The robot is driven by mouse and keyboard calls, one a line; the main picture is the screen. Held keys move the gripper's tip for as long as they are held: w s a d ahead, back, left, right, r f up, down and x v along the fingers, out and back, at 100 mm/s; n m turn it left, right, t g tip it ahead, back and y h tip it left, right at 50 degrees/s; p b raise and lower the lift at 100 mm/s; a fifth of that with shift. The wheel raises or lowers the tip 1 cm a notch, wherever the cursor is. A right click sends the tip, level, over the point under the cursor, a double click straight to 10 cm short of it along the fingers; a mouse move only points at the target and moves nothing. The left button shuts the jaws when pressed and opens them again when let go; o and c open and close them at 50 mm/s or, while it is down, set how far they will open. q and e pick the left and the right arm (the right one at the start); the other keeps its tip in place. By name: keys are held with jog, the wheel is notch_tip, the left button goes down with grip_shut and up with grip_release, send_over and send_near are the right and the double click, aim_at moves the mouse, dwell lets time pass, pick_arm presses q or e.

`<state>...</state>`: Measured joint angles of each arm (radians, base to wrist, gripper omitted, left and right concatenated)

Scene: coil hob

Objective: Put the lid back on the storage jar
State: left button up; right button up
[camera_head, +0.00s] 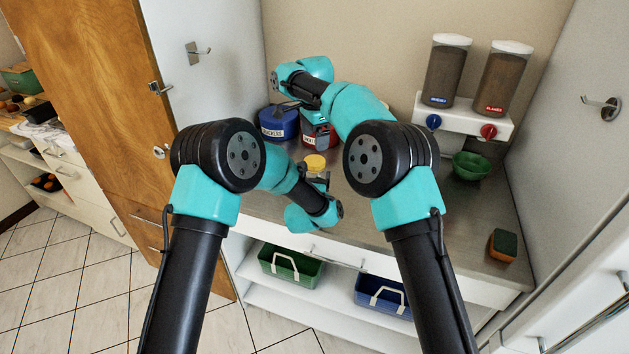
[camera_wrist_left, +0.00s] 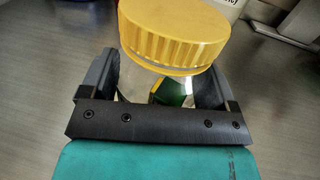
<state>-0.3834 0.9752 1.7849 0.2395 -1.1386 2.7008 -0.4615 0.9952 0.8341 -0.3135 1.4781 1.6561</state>
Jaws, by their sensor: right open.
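A clear jar (camera_wrist_left: 140,83) with a ribbed yellow lid (camera_wrist_left: 172,35) stands between my left gripper's fingers (camera_wrist_left: 158,85). The lid sits over the jar's mouth; I cannot tell how tightly. In the head view the yellow lid (camera_head: 315,162) shows above my left gripper (camera_head: 323,180), and the jar's body is mostly hidden. The fingers appear to touch both sides of the jar. My right gripper (camera_head: 287,107) is open at the back of the counter, over or beside a blue container (camera_head: 275,128) and a red container (camera_head: 317,141), whose tops it partly hides.
Two dispensers (camera_head: 445,72) (camera_head: 503,78) stand at the back right. A green bowl (camera_head: 471,166) and a green-and-orange sponge (camera_head: 502,245) lie on the right of the counter (camera_head: 430,235). Green (camera_head: 291,264) and blue (camera_head: 385,297) bins sit on the shelf below. The counter's right middle is clear.

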aim_at(314, 160)
pick_arm(q)
jog(key=c, duration=0.9)
jog(key=shift+c, duration=1.1)
pick_arm(e)
jog(key=shift+n, duration=0.4)
jog(key=n, duration=3.9)
jog(key=shift+n, duration=0.3)
jog(key=shift+f, duration=4)
